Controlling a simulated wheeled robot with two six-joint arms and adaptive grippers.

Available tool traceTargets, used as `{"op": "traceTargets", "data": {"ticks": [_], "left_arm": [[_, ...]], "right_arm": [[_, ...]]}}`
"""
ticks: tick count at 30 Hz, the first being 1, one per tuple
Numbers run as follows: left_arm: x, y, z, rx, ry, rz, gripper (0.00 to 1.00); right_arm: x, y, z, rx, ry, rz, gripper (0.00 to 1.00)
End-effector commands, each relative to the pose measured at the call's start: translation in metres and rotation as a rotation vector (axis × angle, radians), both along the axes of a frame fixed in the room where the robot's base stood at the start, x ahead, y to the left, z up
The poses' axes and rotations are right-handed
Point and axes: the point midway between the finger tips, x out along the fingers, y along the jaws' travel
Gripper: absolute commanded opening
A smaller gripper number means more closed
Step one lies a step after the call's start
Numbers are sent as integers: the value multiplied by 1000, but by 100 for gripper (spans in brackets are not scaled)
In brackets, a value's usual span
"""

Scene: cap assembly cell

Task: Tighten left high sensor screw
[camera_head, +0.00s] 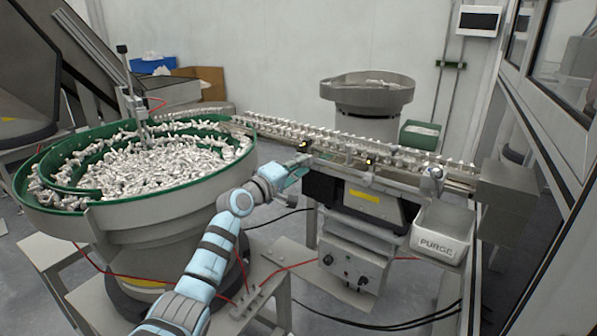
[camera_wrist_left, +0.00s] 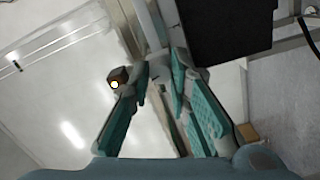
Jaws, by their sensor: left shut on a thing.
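My left arm comes up from the bottom of the head view, and its gripper (camera_head: 298,162) is at the near side of the feed rail, just below the left sensor (camera_head: 303,144). In the left wrist view the teal-padded fingers (camera_wrist_left: 160,72) close at their tips on a small grey part, which I take to be the left high sensor screw (camera_wrist_left: 159,70). The fingers hide most of the screw, and its turn cannot be told. A brown and black sensor piece with a bright white spot (camera_wrist_left: 117,79) sits beside the left fingertip. My right gripper is not in view.
The rail (camera_head: 350,143) is lined with caps. A second sensor (camera_head: 371,160) sits further right. A green-rimmed bowl feeder (camera_head: 150,215) full of parts stands left. A control box (camera_head: 350,262) is below the rail.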

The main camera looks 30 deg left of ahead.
Motion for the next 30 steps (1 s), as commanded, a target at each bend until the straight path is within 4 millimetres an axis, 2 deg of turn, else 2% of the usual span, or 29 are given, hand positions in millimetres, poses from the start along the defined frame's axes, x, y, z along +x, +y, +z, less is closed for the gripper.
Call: {"op": "traceTargets", "data": {"ticks": [12, 30], "left_arm": [[0, 0, -3, 226, -33, 0, 0], [0, 0, -2, 266, -40, 0, 0]], "right_arm": [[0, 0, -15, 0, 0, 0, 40], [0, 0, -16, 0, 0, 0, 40]]}}
